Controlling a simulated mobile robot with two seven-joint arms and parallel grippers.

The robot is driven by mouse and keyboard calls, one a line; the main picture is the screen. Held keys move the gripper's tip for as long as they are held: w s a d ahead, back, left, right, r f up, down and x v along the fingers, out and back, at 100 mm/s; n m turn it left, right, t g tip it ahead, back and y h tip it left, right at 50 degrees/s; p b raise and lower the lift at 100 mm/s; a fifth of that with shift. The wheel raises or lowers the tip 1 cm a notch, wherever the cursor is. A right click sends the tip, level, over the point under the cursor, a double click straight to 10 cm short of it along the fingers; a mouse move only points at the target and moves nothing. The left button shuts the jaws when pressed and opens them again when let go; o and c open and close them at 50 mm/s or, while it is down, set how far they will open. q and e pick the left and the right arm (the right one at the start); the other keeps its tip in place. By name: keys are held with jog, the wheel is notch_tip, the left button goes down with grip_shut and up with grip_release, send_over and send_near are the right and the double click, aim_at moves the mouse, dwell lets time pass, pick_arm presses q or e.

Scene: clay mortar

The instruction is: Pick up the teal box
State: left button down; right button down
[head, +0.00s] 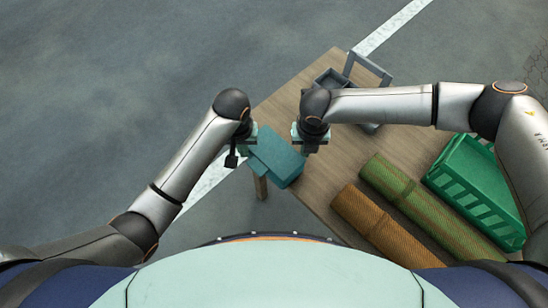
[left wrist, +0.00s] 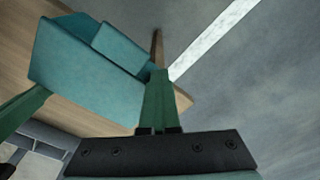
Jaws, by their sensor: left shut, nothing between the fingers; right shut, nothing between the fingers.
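The teal box (head: 277,155) rests at the left corner of the wooden table, between my two grippers in the head view. My left gripper (head: 248,139) is shut and empty at the box's left side. My right gripper (head: 309,139) is shut and empty at its right side, over the table. In the left wrist view the teal box (left wrist: 85,68) fills the upper left, with a smaller raised teal part on it. A green finger shows at the far left there.
On the table (head: 318,190) lie a brown roll (head: 375,222), a green roll (head: 430,205) and a green crate (head: 470,185) to the right. A grey tray (head: 330,80) and a grey frame (head: 370,66) are at the back. Open floor lies left.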

pick_arm(q)
jog(key=shift+d, duration=0.6)
pick_arm(e)
jog(key=shift+a, duration=0.6)
